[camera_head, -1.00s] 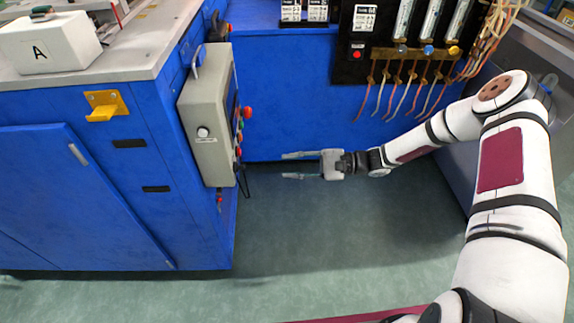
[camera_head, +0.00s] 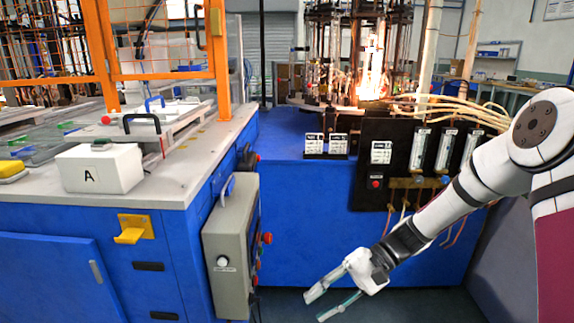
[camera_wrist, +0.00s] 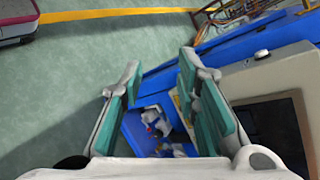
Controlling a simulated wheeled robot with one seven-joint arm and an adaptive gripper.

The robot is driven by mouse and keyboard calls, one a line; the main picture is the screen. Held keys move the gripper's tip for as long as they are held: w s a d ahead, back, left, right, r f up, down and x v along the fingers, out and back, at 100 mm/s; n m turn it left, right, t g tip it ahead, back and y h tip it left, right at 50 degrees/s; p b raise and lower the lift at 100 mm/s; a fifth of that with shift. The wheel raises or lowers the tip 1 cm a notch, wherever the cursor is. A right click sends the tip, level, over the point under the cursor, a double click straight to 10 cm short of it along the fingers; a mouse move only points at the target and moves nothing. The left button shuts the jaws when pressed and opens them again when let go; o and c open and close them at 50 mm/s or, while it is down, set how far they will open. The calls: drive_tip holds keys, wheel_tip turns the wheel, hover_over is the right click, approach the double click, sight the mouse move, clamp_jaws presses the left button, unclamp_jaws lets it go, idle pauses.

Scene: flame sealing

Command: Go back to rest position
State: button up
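My gripper (camera_head: 332,300) is open and empty in the head view, low in front of the blue machine base (camera_head: 310,190). Its two fingers point down and to the left, apart from each other. In the wrist view the gripper's teal-padded fingers (camera_wrist: 165,100) stand wide apart with nothing between them. Beyond them a blue open compartment (camera_wrist: 133,135) holds white and blue items. My arm comes in from the right in the head view.
A grey control box (camera_head: 232,245) with red buttons stands left of my gripper. A white box marked A (camera_head: 98,168) sits on the grey worktop (camera_head: 190,180). Glowing burners (camera_head: 372,75) and flow meters (camera_head: 445,148) stand at the back.

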drive_tip(key=s+d+r+n+h, duration=0.1)
drive_tip(key=s+d+r+h, duration=0.15)
drive_tip(key=s+r, duration=0.25)
drive_tip(key=s+d+r+n+t+h, duration=0.1)
drive_tip(key=s+r+h, duration=0.2)
drive_tip(key=s+r, duration=0.15)
drive_tip(key=s+d+r+n+h, duration=0.1)
drive_tip(key=s+d+r+h, duration=0.1)
drive_tip(key=s+r+h, duration=0.3)
drive_tip(key=s+d+r+t+h, duration=0.1)
drive_tip(key=s+d+t, duration=0.15)
drive_tip(key=s, duration=0.45)
drive_tip(key=s+d+r+t+h, duration=0.1)
drive_tip(key=s+d+r+t, duration=0.1)
drive_tip(key=s+d, duration=0.35)
wheel_tip(320, 180, up, 23)
drive_tip(key=s+a+t+p, duration=0.1)
drive_tip(key=t+p, duration=0.2)
drive_tip(key=p, duration=1.8)
drive_tip(key=shift+s+a+n+p, duration=0.3)
drive_tip(key=shift+s, duration=0.05)
drive_tip(key=shift+y, duration=0.25)
